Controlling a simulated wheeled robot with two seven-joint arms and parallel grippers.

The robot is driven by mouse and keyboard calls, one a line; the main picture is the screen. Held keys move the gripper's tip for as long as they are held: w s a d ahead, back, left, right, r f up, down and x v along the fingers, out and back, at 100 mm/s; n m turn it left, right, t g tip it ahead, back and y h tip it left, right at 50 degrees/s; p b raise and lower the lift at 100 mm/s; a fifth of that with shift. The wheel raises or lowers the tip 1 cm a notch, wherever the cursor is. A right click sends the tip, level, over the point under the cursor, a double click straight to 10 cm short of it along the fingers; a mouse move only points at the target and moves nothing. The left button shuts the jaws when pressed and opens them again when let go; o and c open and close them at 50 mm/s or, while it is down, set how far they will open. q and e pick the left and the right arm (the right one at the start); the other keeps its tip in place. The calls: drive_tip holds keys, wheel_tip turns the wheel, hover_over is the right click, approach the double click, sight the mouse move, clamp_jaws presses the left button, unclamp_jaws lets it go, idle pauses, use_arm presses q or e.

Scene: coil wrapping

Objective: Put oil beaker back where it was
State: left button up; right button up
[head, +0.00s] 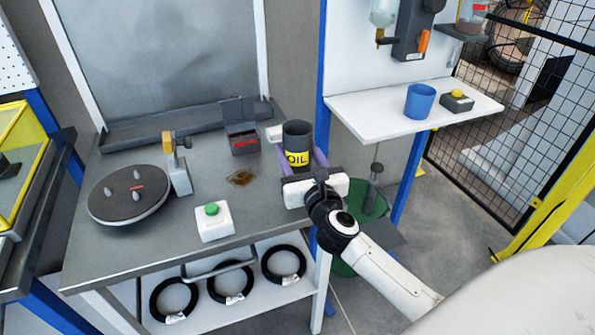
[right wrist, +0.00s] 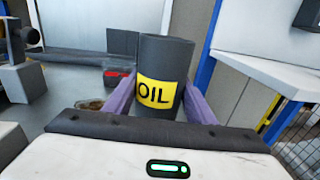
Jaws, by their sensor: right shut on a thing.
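The oil beaker (head: 298,138) is a dark grey cylinder with a yellow OIL label. It stands upright at the right end of the grey workbench (head: 110,250). My right gripper (head: 302,162) is shut on it, with a purple finger on each side; the beaker also shows between the fingers in the right wrist view (right wrist: 165,75). The beaker's base is hidden, so I cannot tell whether it touches the bench. A brown oil stain (head: 241,178) lies on the bench left of the beaker. My left gripper is not in view.
A round dark turntable with pegs (head: 130,195), a green button box (head: 213,222) and a dark box with red contents (head: 244,143) are on the bench. A white shelf (head: 375,118) at right holds a blue cup (head: 420,101) and a yellow button box (head: 457,102). A green bin (head: 372,208) stands below.

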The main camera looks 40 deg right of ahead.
sight(298, 166)
wheel_tip(298, 166, down, 3)
drive_tip(key=shift+f+b, duration=0.2)
drive_tip(key=shift+b, duration=0.55)
drive_tip(key=shift+f, duration=0.3)
drive_tip(key=shift+f, duration=0.25)
drive_tip(key=o, duration=1.2)
drive_tip(key=shift+o, duration=0.2)
drive_tip(key=shift+r, duration=0.1)
